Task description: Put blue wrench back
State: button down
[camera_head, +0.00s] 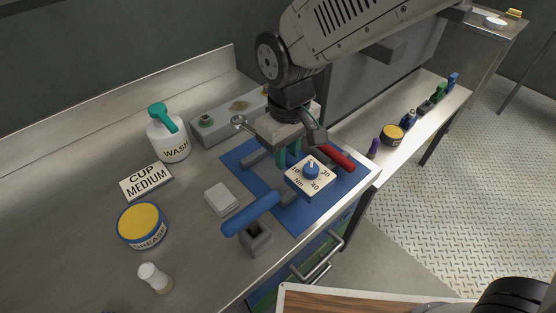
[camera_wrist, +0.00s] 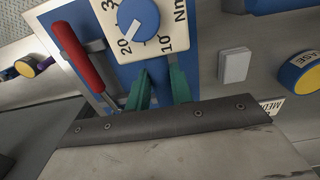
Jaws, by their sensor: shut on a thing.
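The blue wrench's handle (camera_head: 250,213) slants above a grey block near the front of the blue mat (camera_head: 240,160). Part of its handle shows at the upper right edge of the wrist view (camera_wrist: 285,5). My gripper (camera_head: 288,152) points down over the back of the mat, behind a torque dial box (camera_head: 311,178). A red handle (camera_head: 338,159) is right of my gripper.
A wash bottle (camera_head: 167,137), a CUP MEDIUM sign (camera_head: 146,181), a grease tin (camera_head: 142,225), a small white block (camera_head: 221,199) and a white cylinder (camera_head: 154,277) stand left of the mat. A drawer handle (camera_head: 318,262) juts from the front. The counter's left side has bare space.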

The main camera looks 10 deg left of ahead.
jog(key=shift+f, duration=3.05)
jog(key=c, duration=1.2)
grip_release()
jog(key=shift+c, duration=0.2)
